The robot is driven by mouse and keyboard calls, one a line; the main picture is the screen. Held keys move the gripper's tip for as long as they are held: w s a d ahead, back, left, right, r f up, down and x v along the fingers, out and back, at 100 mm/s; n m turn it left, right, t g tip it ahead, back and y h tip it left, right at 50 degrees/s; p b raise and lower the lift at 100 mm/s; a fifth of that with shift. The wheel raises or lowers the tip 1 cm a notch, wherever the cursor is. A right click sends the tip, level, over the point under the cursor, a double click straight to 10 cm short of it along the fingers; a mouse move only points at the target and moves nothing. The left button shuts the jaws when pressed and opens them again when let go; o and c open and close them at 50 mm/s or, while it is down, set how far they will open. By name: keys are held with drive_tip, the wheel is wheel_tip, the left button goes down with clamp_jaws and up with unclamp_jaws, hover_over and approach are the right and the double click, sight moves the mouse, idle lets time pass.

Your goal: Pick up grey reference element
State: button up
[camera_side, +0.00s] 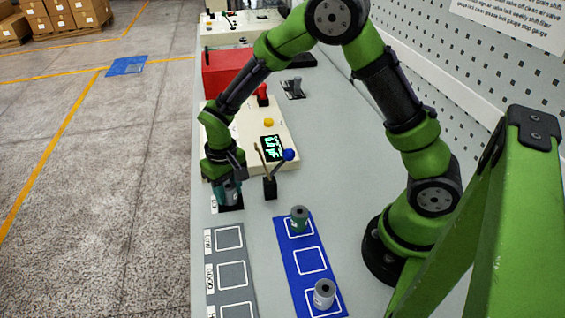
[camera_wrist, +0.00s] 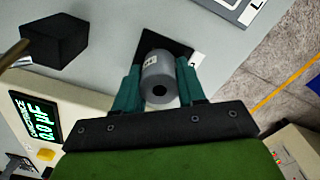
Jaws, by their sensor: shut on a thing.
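The grey reference element (camera_wrist: 158,78) is a short grey cylinder with a dark hole in its end and a small pale label. It sits between the teal fingers of my gripper (camera_wrist: 159,88), which are shut on its sides. It is over or on a black square pad (camera_wrist: 178,48); I cannot tell whether it touches the pad. In the side view my gripper (camera_side: 229,193) points down at this black pad (camera_side: 231,208), and its fingers mostly hide the element.
A grey labelled mat (camera_side: 231,257) has empty squares. Close beside my gripper stand a blue-knobbed lever (camera_side: 288,155) on a black block (camera_side: 270,188) and a meter (camera_side: 272,148).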

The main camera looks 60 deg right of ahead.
sight(228, 185)
drive_tip(key=shift+c, duration=1.1)
wheel_tip(228, 185, up, 9)
drive_tip(key=shift+d+r, duration=0.1)
drive_tip(key=shift+r, duration=0.1)
drive_tip(key=s+d+r+n, duration=0.2)
drive_tip(key=s+d+r, duration=0.1)
drive_tip(key=d+r, duration=0.4)
drive_tip(key=shift+s+d+r, duration=0.3)
drive_tip(key=shift+s+r, duration=0.05)
drive_tip(key=shift+r, duration=0.3)
